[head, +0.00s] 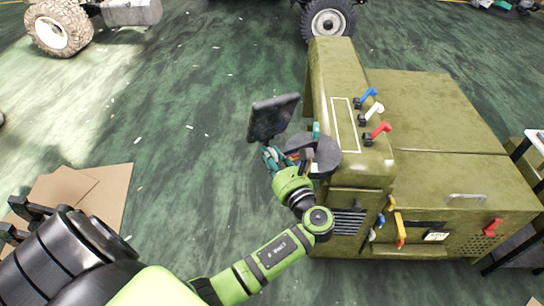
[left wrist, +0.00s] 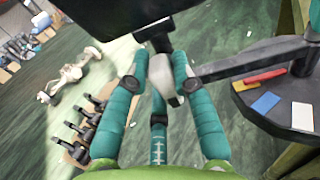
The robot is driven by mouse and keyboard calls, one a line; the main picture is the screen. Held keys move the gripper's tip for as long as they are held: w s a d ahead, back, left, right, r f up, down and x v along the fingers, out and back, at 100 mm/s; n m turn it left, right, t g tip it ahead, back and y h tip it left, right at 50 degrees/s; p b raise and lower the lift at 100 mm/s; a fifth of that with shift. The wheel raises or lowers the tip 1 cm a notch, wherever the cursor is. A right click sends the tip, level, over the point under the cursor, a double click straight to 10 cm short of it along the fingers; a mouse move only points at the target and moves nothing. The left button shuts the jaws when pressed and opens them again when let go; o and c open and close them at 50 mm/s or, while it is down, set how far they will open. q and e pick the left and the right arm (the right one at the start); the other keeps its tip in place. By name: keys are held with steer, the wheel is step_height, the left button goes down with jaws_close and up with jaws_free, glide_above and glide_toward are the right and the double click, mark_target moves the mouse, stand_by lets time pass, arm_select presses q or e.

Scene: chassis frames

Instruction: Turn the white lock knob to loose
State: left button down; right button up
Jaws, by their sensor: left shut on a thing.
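The white lock knob (left wrist: 163,78) shows in the left wrist view, on a dark joint below the black screen (left wrist: 130,10). My left gripper (left wrist: 160,82) has its teal fingers closed around the knob, one on each side. In the head view my left gripper (head: 270,156) is just below the tilted screen (head: 273,117), left of the green machine. The knob is hidden there behind the fingers. My right gripper is in neither view.
A dark support arm (left wrist: 245,62) runs right from the joint. A round dark tray (head: 326,158) with small coloured pieces is close right of my gripper. The olive machine (head: 430,110) with coloured levers fills the right. Cardboard (head: 105,190) lies at left; floor between is mostly clear.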

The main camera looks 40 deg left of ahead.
arm_select(q)
steer(key=n, duration=0.2)
steer(key=n+b, duration=0.1)
steer(key=n, duration=0.1)
steer(key=shift+f, duration=0.25)
steer(key=n+b, duration=0.1)
steer(key=n, duration=0.1)
steer(key=n+b, duration=0.1)
steer(key=shift+f+n, duration=0.2)
steer(key=shift+n, duration=0.2)
steer(key=n+b, duration=0.4)
steer(key=n, duration=0.1)
steer(key=shift+f, duration=0.2)
steer(key=n+b, duration=0.1)
steer(key=n, duration=0.1)
steer(key=shift+n+b, duration=0.3)
steer(key=shift+b, duration=0.1)
steer(key=shift+r+n+b, duration=0.1)
steer(key=shift+n+b, duration=0.55)
steer(key=shift+n, duration=0.15)
steer(key=shift+r, duration=0.1)
steer(key=c, duration=1)
jaws_free()
steer(key=shift+w, duration=0.1)
steer(key=shift+c, duration=0.2)
